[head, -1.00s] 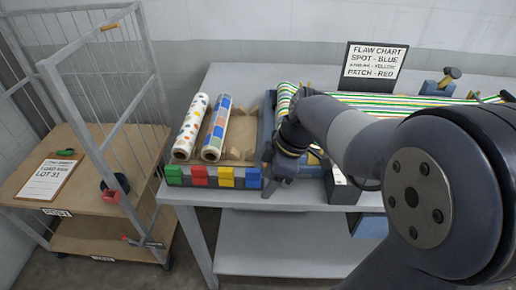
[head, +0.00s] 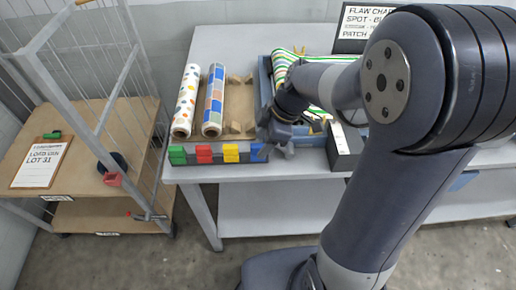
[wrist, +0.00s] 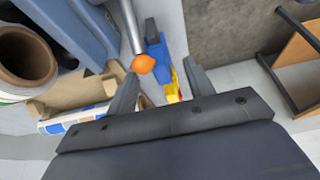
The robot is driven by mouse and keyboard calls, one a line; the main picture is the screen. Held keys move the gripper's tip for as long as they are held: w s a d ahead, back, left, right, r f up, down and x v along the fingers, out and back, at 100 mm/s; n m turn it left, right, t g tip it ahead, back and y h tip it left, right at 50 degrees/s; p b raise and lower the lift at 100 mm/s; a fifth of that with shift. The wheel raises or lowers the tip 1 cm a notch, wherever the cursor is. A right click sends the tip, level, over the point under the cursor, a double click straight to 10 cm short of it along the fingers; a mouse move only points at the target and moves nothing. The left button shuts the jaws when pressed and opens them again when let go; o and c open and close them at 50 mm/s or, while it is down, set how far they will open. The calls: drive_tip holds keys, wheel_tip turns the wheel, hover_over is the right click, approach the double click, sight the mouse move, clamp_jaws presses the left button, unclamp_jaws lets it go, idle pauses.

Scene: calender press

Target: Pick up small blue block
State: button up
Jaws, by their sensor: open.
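The small blue block (head: 258,152) sits at the right end of a row of coloured blocks on the front edge of the table. A blue block (wrist: 158,48) shows between and beyond the fingers, with a yellow one (wrist: 172,88) nearer the palm. I cannot tell how high the fingers are above the block.
A grey rod with an orange tip (wrist: 143,64) shows close to the left finger. Two patterned rolls (head: 214,100) lie in a cardboard cradle behind the blocks. A black-and-white box (head: 344,146) stands to the right. A wire cart (head: 90,170) is at left.

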sight(260, 145)
drive_tip(key=x, duration=0.4)
drive_tip(key=shift+p, duration=0.3)
drive_tip(key=c, duration=1)
drive_tip(key=shift+c, duration=0.3)
drive_tip(key=shift+r, duration=0.15)
